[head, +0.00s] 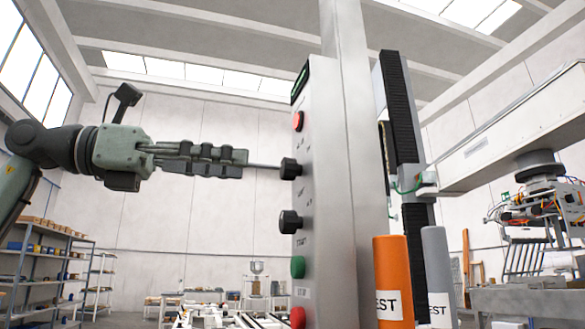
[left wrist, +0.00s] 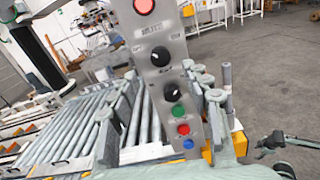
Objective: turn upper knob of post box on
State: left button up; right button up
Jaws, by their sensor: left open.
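The post box (head: 322,190) is a tall light metal panel in the middle of the head view. Its upper knob (head: 290,169) is black and sticks out to the left; it also shows in the left wrist view (left wrist: 160,56). The lower black knob (head: 290,221) sits below it. My left gripper (head: 243,163) comes in level from the left at the upper knob's height and is open. A thin grey piece spans from its fingers to the knob; I cannot tell whether it touches. The knob's setting is too small to read surely.
The panel also carries a red button (head: 298,121) above the knobs and a green button (head: 297,267) below. An orange cylinder (head: 393,280) and a grey cylinder (head: 437,275) stand to the right. Roller conveyors (left wrist: 70,130) lie behind the panel. Shelves (head: 45,265) stand far left.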

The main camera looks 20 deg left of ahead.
aim_at(282, 169)
pick_arm(q)
jog(key=x, duration=0.7)
jog(key=shift+d+p, duration=0.1)
jog(key=shift+p, duration=0.25)
pick_arm(e)
jog(key=shift+w+a+f, duration=0.1)
jog(key=shift+w+f, duration=0.1)
jog(key=shift+f, duration=0.75)
pick_arm(q)
grip_shut()
